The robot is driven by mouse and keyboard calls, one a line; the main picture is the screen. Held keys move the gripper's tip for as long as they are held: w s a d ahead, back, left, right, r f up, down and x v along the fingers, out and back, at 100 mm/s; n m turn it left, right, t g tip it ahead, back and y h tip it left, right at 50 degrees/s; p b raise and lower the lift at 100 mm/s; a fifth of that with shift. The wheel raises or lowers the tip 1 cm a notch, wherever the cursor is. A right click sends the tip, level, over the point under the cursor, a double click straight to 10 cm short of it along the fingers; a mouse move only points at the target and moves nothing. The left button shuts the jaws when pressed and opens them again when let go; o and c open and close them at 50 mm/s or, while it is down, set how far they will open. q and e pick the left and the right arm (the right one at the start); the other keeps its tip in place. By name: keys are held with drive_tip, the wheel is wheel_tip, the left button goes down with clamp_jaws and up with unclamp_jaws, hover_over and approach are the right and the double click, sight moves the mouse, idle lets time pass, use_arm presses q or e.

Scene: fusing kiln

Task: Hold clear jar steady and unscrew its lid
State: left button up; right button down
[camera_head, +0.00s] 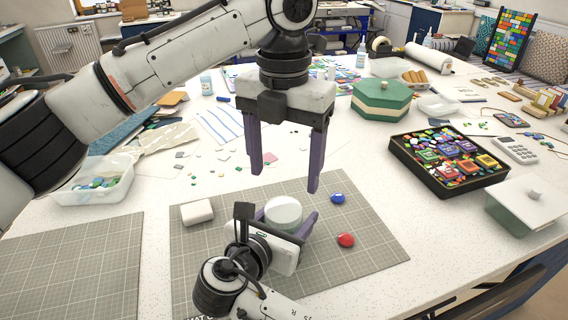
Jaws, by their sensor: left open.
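The clear jar (283,216) stands on the grey gridded mat, its pale round top facing up. My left gripper (285,181) points down above the jar, its two purple fingers spread wide with nothing between them. My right gripper (287,226) reaches in low from the front at the jar. One purple finger shows along the jar's right side; the other is mostly hidden behind the wrist. I cannot tell whether the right fingers press on the jar. The jar's lower front is hidden by the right gripper.
A black tray (403,152) of colored glass and a lidded green box (381,100) stand to the right. A clear bin (88,192) is at left.

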sight(285, 209)
use_arm(q)
drive_tip(key=shift+f, duration=3.9)
drive_tip(key=c, duration=1.1)
drive_tip(key=n, duration=0.3)
drive_tip(key=shift+c, duration=0.2)
drive_tip(key=shift+o, duration=0.3)
drive_tip(key=n, duration=1)
drive_tip(key=shift+s+d+r, duration=0.1)
drive_tip(key=o, duration=1.1)
drive_tip(key=shift+o, duration=0.2)
